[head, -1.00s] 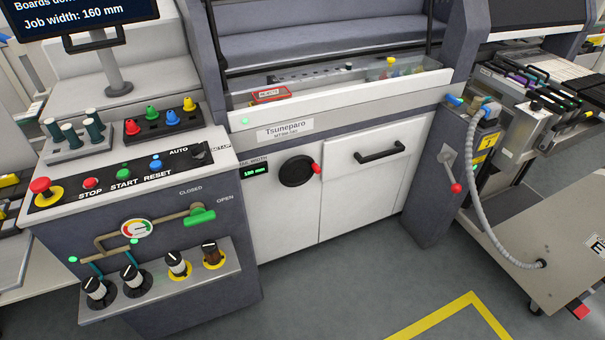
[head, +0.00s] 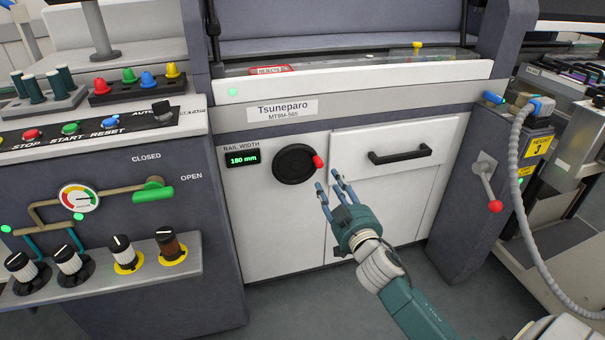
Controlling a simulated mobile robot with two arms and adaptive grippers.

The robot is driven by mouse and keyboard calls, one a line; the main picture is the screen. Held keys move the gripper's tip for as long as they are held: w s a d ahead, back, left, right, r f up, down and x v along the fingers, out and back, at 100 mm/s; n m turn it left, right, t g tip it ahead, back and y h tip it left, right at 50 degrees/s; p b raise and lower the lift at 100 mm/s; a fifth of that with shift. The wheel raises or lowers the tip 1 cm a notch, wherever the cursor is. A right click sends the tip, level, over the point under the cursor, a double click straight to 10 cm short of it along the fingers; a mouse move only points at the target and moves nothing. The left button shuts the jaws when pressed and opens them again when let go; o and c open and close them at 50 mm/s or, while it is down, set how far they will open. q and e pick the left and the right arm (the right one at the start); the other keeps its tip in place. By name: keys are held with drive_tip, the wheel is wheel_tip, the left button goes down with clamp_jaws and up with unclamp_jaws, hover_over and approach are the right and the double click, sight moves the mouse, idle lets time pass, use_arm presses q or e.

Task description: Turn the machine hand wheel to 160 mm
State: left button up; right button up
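The black hand wheel (head: 295,158) is on the white machine front, with a red knob (head: 318,161) at its right edge. The rail width display (head: 242,158) left of it glows green and appears to read 180 mm. My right gripper (head: 328,184) reaches up from the lower right. Its teal fingers are spread with nothing between them. The fingertips are just below and right of the red knob, and look apart from it. My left gripper is not in view.
A drawer with a black handle (head: 400,155) is right of the wheel. A red-tipped lever (head: 494,205) and grey hose (head: 516,170) are farther right. The control panel (head: 100,170) with knobs, gauge and green valve juts out at left.

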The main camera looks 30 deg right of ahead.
sight(320, 167)
drive_tip(key=b+x, duration=0.1)
drive_tip(key=x, duration=0.9)
drive_tip(key=shift+w, duration=0.35)
clamp_jaws()
